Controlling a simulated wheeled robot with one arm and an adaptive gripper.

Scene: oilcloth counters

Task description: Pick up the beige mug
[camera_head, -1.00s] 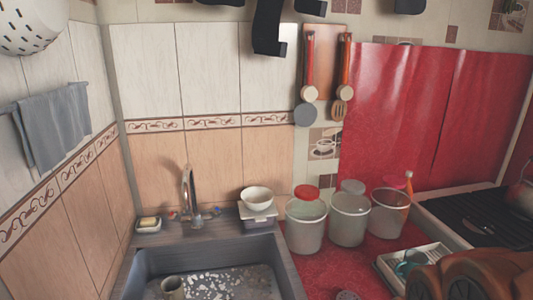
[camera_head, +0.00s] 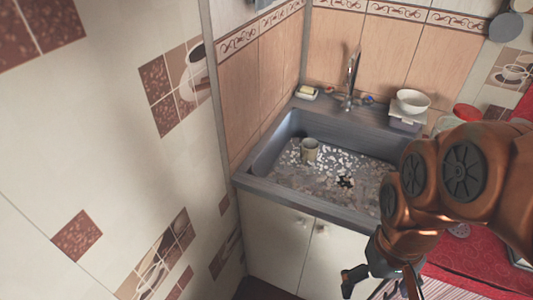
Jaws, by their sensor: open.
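The beige mug (camera_head: 309,151) stands upright in the left part of the grey sink (camera_head: 262,160), on a speckled bottom. Its handle cannot be made out clearly. My gripper (camera_head: 381,284) hangs at the lower right, in front of the sink cabinet and apart from the mug. It points down, its fingers are spread, and nothing shows between them. My copper-coloured arm hides the right part of the sink.
A faucet (camera_head: 352,78) rises behind the sink. A soap dish (camera_head: 306,93) sits at the back left corner, and a white bowl (camera_head: 413,101) stands at the back right. A tiled wall (camera_head: 110,130) closes off the left side. The red counter (camera_head: 470,258) lies at right.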

